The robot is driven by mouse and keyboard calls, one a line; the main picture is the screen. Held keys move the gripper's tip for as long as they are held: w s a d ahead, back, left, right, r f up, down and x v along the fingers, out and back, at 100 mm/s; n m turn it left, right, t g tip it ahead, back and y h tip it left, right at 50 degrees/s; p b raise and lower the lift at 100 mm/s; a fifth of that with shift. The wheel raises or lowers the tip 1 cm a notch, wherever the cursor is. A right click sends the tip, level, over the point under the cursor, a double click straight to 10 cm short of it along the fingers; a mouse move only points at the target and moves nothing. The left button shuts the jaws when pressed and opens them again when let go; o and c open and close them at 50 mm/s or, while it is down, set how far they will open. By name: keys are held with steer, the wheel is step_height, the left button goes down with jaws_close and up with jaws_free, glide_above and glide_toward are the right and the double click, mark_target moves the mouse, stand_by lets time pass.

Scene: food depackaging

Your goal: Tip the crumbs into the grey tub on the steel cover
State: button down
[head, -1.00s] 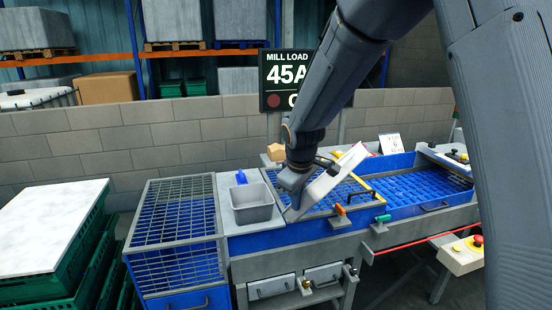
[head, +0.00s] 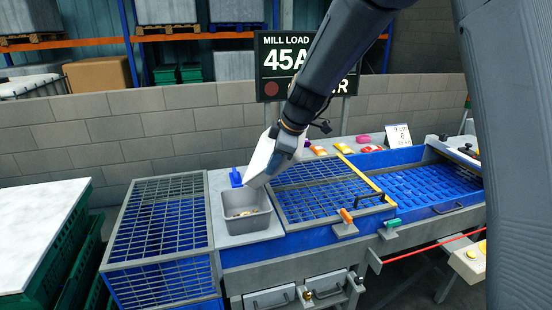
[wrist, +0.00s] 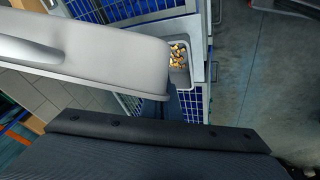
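The grey tub (head: 247,224) stands upright on the steel cover (head: 258,238), left of the blue grid. Yellow-brown crumbs (head: 243,213) lie on its floor; they also show in the wrist view (wrist: 178,55). My gripper (head: 279,152) is above the tub's right rear side, shut on a pale grey tray. The tray (head: 260,164) is steeply tilted, its lower end over the tub. In the wrist view the tray (wrist: 90,45) fills the upper left. Its inside and the fingertips are hidden, so I cannot tell whether crumbs remain on it.
A blue scoop-like object (head: 236,178) lies on the cover behind the tub. A blue cage (head: 160,220) stands to the left. The hinged grid (head: 320,190) with a black handle lies to the right. Coloured packs (head: 318,151) and a sign stand behind.

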steer(key=shift+s+f, duration=0.1)
steer(key=shift+d+f+y, duration=0.2)
steer(key=shift+d+y, duration=0.15)
steer(key=shift+y, duration=0.05)
steer(key=shift+d+f+m+t+y+b, duration=0.3)
steer(key=shift+d+f+m+b, duration=0.15)
steer(key=shift+b, duration=0.2)
steer(key=f+y+b, duration=0.1)
steer(key=b, duration=0.3)
steer(key=d+f+m+y+b, duration=0.1)
steer(key=f+y+b, duration=0.1)
steer(key=b, duration=0.2)
steer(key=s+f+t+y+b, duration=0.1)
steer(key=b, duration=0.3)
steer(key=shift+d+f+m+y, duration=0.25)
steer(key=shift+d+f+y, duration=0.05)
steer(key=shift+d+f, duration=0.1)
steer(key=y+b, duration=0.1)
steer(key=b, duration=0.7)
steer(key=shift+d+r+m+t+y, duration=0.1)
steer(key=shift+m+t+y, duration=0.2)
steer(key=shift+y, duration=0.1)
steer(key=shift+s+r+y+b, duration=0.15)
steer(key=shift+y+b, duration=0.25)
steer(key=shift+b, duration=0.4)
